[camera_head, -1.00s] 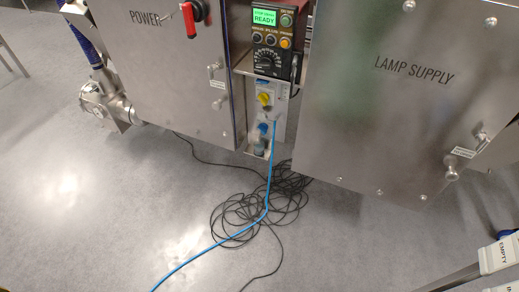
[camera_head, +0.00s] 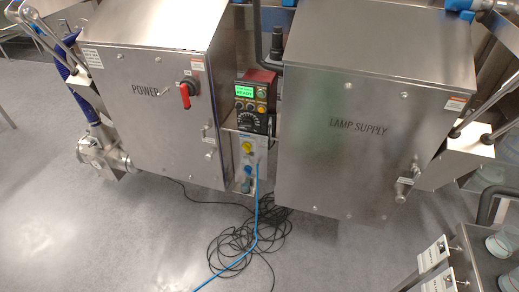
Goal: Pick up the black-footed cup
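No cup with a clearly visible black foot shows. At the lower right edge, a pale, clear cup-like vessel (camera_head: 503,244) stands on a metal rack or cart, cut by the picture edge. A second similar vessel (camera_head: 511,281) is partly visible below it. The feet of both are too small or hidden to tell their colour. Neither of my grippers is in view.
A steel POWER cabinet (camera_head: 150,110) with a red switch and a steel LAMP SUPPLY cabinet (camera_head: 365,110) stand ahead. Between them is a control panel (camera_head: 250,100) reading READY. A blue cable and tangled black cable (camera_head: 245,245) lie on the floor. White labels (camera_head: 433,254) mark the rack.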

